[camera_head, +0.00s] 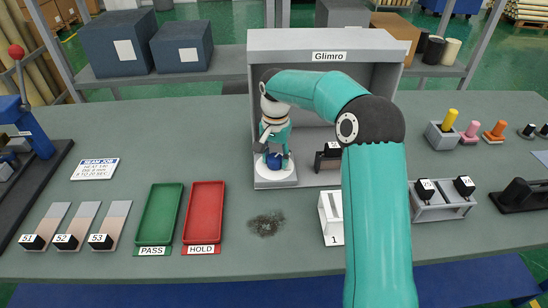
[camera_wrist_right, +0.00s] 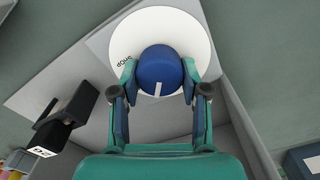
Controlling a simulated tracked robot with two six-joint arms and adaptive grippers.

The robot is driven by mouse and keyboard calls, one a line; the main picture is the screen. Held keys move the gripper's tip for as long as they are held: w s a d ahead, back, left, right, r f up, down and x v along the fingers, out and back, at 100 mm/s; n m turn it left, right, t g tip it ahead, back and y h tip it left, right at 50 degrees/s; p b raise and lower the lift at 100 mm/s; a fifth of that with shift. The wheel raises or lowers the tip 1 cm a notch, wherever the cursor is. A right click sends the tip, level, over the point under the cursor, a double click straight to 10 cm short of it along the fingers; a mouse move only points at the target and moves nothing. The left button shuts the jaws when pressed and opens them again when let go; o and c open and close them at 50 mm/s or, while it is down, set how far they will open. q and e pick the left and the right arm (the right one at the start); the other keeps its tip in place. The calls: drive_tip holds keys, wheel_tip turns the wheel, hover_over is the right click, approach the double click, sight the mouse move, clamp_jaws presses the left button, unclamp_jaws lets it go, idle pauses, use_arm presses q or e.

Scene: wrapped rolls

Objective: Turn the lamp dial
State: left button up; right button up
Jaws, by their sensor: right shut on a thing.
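The lamp dial is a blue round knob (camera_wrist_right: 160,70) with a white pointer line, set on a white disc (camera_wrist_right: 190,28) with small lettering. In the right wrist view my right gripper (camera_wrist_right: 160,78) has its two fingers on either side of the knob, shut on it. In the head view the right gripper (camera_head: 273,153) reaches down over the knob (camera_head: 274,160) at the front left of the grey booth (camera_head: 258,45) labelled Glimro. The pointer line points toward the bottom of the wrist view. My left gripper is not in view.
A small black-topped block (camera_head: 332,150) stands right of the dial inside the booth. A white slotted box (camera_head: 328,220) labelled 1 stands in front. Green PASS (camera_head: 177,187) and red HOLD (camera_head: 221,190) trays lie to the left. A dark smudge (camera_head: 266,223) marks the bench.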

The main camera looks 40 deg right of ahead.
sight(275, 156)
drive_tip(key=m, duration=0.4)
drive_tip(key=shift+r, duration=0.1)
idle(0.4)
drive_tip(key=o, duration=1.1)
drive_tip(key=shift+o, duration=0.2)
wheel_tip(275, 156, up, 12)
